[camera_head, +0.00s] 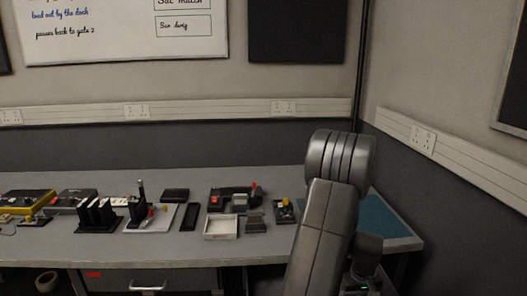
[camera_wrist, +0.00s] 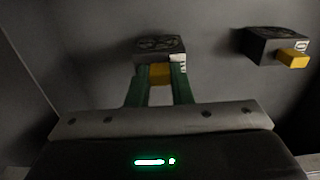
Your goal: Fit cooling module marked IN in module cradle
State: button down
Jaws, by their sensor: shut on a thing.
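In the wrist view, my gripper (camera_wrist: 160,78) has two green fingers closed on the yellow tab of a dark box-shaped cooling module (camera_wrist: 155,45). Its top shows round fan-like shapes, and a small white label sits at its right end; I cannot read the label. A second dark module (camera_wrist: 272,42) with a yellow tab (camera_wrist: 293,60) stands apart to the right, with a pale mark too small to read. In the head view my arm hides the gripper and both modules. I cannot pick out the module cradle in either view.
In the head view, a long grey bench (camera_head: 255,255) runs along the wall, with several devices on it. A white open tray (camera_head: 221,228), a black rack (camera_head: 97,214) and a blue mat (camera_head: 395,228) lie there. A tape roll (camera_head: 46,281) is below at left.

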jog(key=shift+r+p, duration=2.15)
jog(key=shift+r, duration=1.45)
